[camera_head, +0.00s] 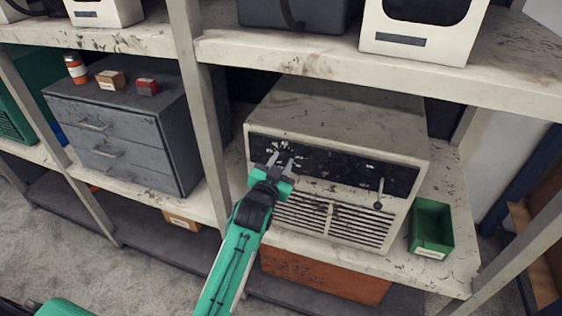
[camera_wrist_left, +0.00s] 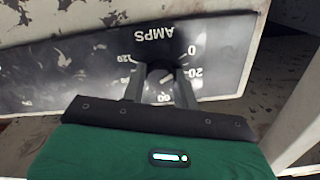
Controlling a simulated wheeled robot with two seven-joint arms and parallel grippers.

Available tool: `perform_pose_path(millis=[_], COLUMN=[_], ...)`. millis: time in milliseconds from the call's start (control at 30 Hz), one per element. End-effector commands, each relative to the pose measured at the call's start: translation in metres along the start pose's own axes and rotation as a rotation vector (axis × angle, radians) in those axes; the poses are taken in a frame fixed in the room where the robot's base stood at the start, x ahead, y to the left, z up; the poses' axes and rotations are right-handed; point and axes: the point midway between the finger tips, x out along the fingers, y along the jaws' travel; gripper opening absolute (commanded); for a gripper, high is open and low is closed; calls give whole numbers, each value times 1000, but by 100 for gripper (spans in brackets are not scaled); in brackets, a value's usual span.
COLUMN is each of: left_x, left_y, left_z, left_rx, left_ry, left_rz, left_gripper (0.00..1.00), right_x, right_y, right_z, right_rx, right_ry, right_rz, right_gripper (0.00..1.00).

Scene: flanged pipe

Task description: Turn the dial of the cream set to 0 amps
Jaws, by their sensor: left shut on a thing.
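The cream set (camera_head: 340,115) stands on the middle shelf, with a black front panel (camera_head: 335,167) and a louvred grille below. My left gripper (camera_head: 280,161) reaches the left end of that panel. In the left wrist view its fingers (camera_wrist_left: 158,88) are closed around the dial (camera_wrist_left: 160,76), one on each side. The panel shows there upside down, with AMPS (camera_wrist_left: 153,34) and marks including 0, 20, 60 and 120 around the dial. The fingers hide much of the dial, and I cannot tell where its pointer stands. My right gripper is not in view.
A small lever (camera_head: 379,194) sticks out at the panel's right. A green bin (camera_head: 431,225) stands right of the set. A grey drawer cabinet (camera_head: 120,125) is to the left, behind a shelf upright (camera_head: 203,110). The upper shelf edge (camera_head: 330,70) runs above the set.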

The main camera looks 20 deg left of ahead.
Motion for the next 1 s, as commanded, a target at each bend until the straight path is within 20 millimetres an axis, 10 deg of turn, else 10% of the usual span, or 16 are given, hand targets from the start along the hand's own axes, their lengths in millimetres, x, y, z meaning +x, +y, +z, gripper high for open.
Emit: perform_pose_path(millis=[667,700,767,1000], left_x=[0,0,0,0], left_y=[1,1,1,0], left_z=[2,2,2,1], left_rx=[-61,-61,-61,-60], left_ry=[-4,-4,-4,-2], left_rz=[1,2,1,1], left_gripper=[7,36,47,52], right_x=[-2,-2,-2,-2], right_y=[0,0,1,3], right_z=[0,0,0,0], right_rx=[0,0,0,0], right_ry=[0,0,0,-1], right_rz=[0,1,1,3], right_gripper=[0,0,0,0])
